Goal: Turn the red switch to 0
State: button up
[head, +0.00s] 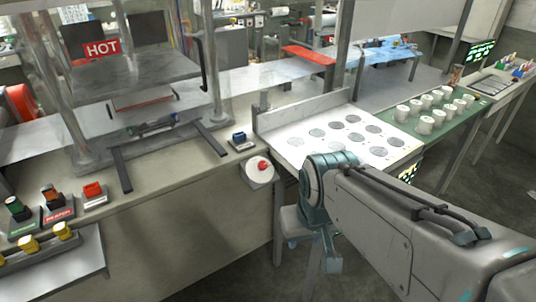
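A red switch knob (263,166) sits on a pale round plate fixed to the front of the counter, near the picture's middle. Its marks are too small to read, so I cannot tell its setting. My arm reaches in from the lower right, and its teal end part, with my gripper (326,258), hangs below and to the right of the switch, apart from it. The fingers are too hidden to show whether they are open or shut.
A blue block on a small base (239,139) stands on the counter above the switch. A press with a HOT sign (102,49) stands at left. Red (93,190), green and yellow pieces sit lower left. A white panel with grey discs (318,132) and a green table with white cups (424,125) lie right.

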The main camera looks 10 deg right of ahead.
aim_at(262, 165)
jog(key=k, duration=0.55)
jog(key=z, duration=0.4)
jog(key=i, duration=1.45)
jog(key=u, duration=0.4)
